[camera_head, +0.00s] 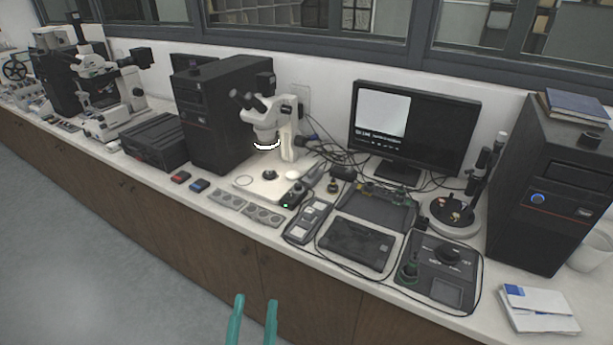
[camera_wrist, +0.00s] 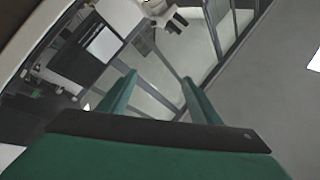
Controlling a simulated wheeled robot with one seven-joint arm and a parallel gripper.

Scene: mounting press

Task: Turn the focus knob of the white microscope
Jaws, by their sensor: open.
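The white microscope (camera_head: 284,128) stands upright on the bench near the middle of the head view, with dark eyepieces, a lit ring under its head and a flat white base (camera_head: 262,188). Its focus knob is too small to make out clearly. My gripper (camera_head: 254,304) shows as two green fingers at the bottom of the head view, in front of the bench and well apart from the microscope. In the wrist view my gripper (camera_wrist: 158,82) is open, with nothing between its fingers.
A black computer tower (camera_head: 215,115) stands left of the microscope, and a monitor (camera_head: 415,125) stands to its right. Control boxes, a keypad (camera_head: 355,243) and cables crowd the bench front. Another microscope (camera_head: 115,90) is at far left. The floor (camera_head: 90,260) before the cabinets is clear.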

